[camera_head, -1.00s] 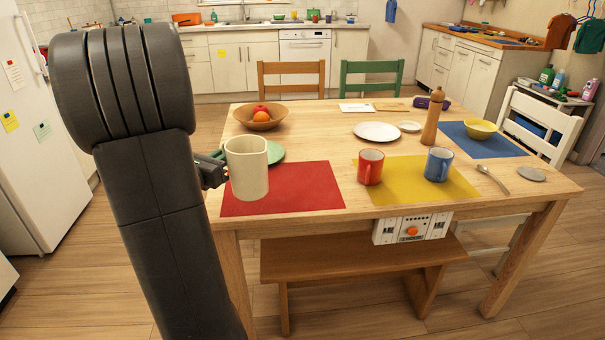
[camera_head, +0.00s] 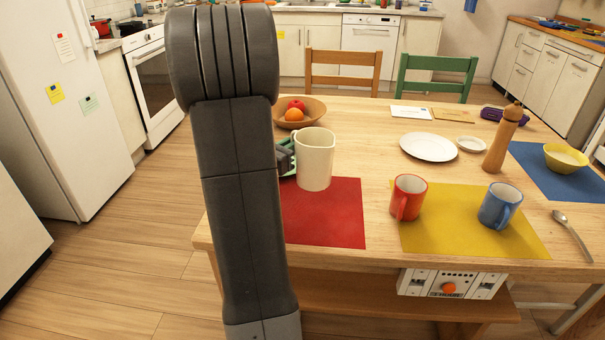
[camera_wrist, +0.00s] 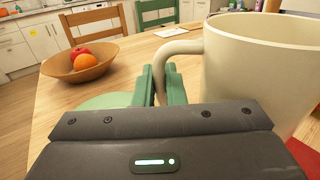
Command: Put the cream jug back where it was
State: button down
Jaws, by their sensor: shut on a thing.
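The cream jug (camera_head: 315,160) is upright at the left part of the table, in front of the green plate and over the far edge of the red mat in the head view. My gripper (camera_head: 287,157) is at its left side, partly hidden by my arm. In the wrist view the jug (camera_wrist: 262,65) fills the right side, and my gripper (camera_wrist: 160,85) is shut on its handle (camera_wrist: 178,48). I cannot see the jug's base against the table clearly enough to tell a gap.
A red mat (camera_head: 335,225) lies below the jug. A green plate (camera_wrist: 108,101) and a fruit bowl (camera_head: 313,112) are behind it. A red mug (camera_head: 408,197) and a blue mug (camera_head: 499,204) stand on the yellow mat (camera_head: 450,235). A white plate (camera_head: 429,147) lies farther back.

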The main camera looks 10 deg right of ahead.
jog(key=shift+f+b, duration=0.6)
jog(key=shift+f, duration=2.3)
jog(key=shift+f, duration=0.15)
jog(key=c, duration=1.5)
grip_release()
jog(key=v, duration=1.2)
jog(key=shift+p, duration=0.4)
